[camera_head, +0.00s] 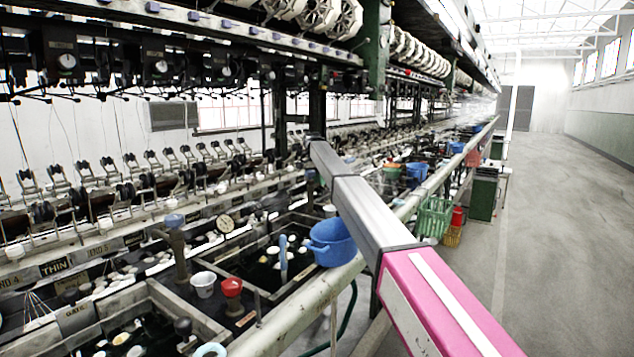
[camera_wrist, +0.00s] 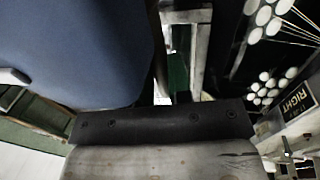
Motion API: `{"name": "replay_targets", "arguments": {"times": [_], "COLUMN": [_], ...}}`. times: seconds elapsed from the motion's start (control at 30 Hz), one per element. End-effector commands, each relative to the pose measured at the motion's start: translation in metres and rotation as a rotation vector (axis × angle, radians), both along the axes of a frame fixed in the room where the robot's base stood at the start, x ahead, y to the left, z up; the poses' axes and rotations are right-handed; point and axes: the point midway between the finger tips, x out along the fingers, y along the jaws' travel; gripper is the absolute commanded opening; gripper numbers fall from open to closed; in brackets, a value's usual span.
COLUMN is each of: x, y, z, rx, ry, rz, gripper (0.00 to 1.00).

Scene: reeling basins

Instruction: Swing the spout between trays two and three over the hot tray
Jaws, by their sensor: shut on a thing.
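Two dark-water trays with pale cocoons show in the head view: the near tray (camera_head: 209,325) at bottom left and the tray behind it (camera_head: 222,290). A brownish spout (camera_head: 179,252) on a short post stands by the partition between them. A dark grey spout (camera_head: 268,203) shows farther along. I cannot tell which tray is the hot one. My grey and pink arm reaches from the bottom right into the middle of the head view. Its far end covers what lies behind it. I cannot make out my fingers in either view, nor what they hold.
A blue basin (camera_head: 331,242) hangs on the front rail beside my arm. A white cup (camera_head: 203,284) and a red cup (camera_head: 232,287) stand between the trays. A "RIGHT" sign (camera_wrist: 295,102) and cocoons show in the wrist view. The aisle (camera_head: 570,220) at right is clear.

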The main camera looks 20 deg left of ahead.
Motion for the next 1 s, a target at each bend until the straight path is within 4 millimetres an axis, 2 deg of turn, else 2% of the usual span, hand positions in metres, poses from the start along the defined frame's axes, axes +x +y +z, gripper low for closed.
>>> {"name": "replay_targets", "arguments": {"times": [0.57,0.6,0.67,0.7,1.0], "x": [-0.0020,-0.0021,-0.0020,-0.0018,-0.0010], "y": [-0.0032,-0.0032,-0.0033,-0.0031,-0.0023], "z": [-0.0004,-0.0004,-0.0005,-0.0004,0.0008], "rx": [-0.002,-0.002,-0.002,-0.001,-0.001], "ry": [0.002,0.002,0.002,0.002,0.000], "rz": [-0.040,-0.040,-0.040,-0.039,-0.036], "gripper": [0.00,0.22,0.42,0.44,0.44]}}
